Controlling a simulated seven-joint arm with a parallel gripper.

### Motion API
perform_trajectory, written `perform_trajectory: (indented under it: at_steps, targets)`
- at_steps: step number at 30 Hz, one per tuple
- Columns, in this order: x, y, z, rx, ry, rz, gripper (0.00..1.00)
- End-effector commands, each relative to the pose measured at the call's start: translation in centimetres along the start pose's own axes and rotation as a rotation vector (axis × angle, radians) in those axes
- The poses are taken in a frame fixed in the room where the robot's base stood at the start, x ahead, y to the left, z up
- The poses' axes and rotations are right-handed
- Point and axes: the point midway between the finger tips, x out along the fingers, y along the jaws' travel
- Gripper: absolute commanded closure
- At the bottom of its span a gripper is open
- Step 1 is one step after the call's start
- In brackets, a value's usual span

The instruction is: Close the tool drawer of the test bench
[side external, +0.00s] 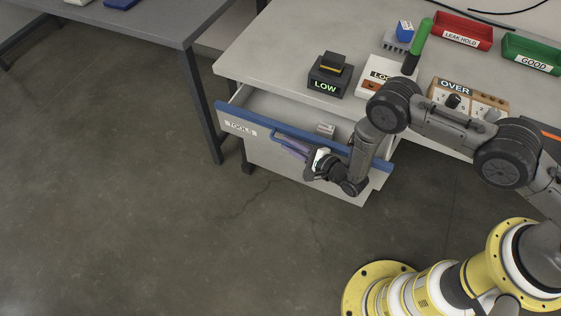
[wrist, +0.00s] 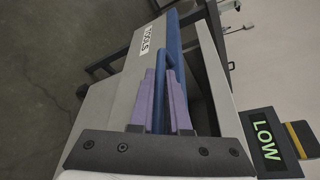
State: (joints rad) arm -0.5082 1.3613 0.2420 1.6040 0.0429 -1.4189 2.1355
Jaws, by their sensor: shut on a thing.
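The tool drawer (side external: 236,112) of the test bench stands open. It has a pale front with a blue top edge and a "TOOLS" label; its front also shows in the wrist view (wrist: 118,75). My gripper (side external: 280,141) is at the drawer front, with its purple fingers on either side of the blue bar handle (wrist: 161,61). The fingers (wrist: 165,75) are shut on the handle. The inside of the drawer is partly visible, with a small grey item (side external: 325,130) in it. My arm hides the drawer's right part in the side view.
On the bench top (side external: 290,45) stand a black block marked "LOW" (side external: 328,78), a red bin "LEAK HOLD" (side external: 461,31), a green bin "GOOD" (side external: 532,52) and an "OVER" box (side external: 465,92). Another table (side external: 150,22) stands at upper left. The floor before the drawer is clear.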

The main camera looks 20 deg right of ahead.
Motion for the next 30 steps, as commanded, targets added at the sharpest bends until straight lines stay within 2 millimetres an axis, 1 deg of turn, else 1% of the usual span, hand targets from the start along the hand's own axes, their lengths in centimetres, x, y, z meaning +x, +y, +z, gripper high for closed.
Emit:
perform_trajectory:
  at_steps: [1, 6, 12, 18, 28, 29, 30]
  targets:
    - [0.3, -0.9, -1.2, 0.001, 0.007, -0.006, 1.0]
    - [1.3, -2.6, -3.5, 0.001, 0.006, -0.005, 1.0]
    - [2.0, -3.9, -5.2, 0.001, 0.003, -0.004, 1.0]
    - [2.3, -4.2, -5.7, 0.001, 0.002, -0.002, 1.0]
    - [2.3, -4.3, -5.7, 0.001, 0.001, -0.002, 1.0]
    - [2.3, -4.3, -5.7, 0.001, 0.001, -0.002, 0.82]
    - [2.3, -4.3, -5.7, 0.001, 0.001, -0.002, 0.74]
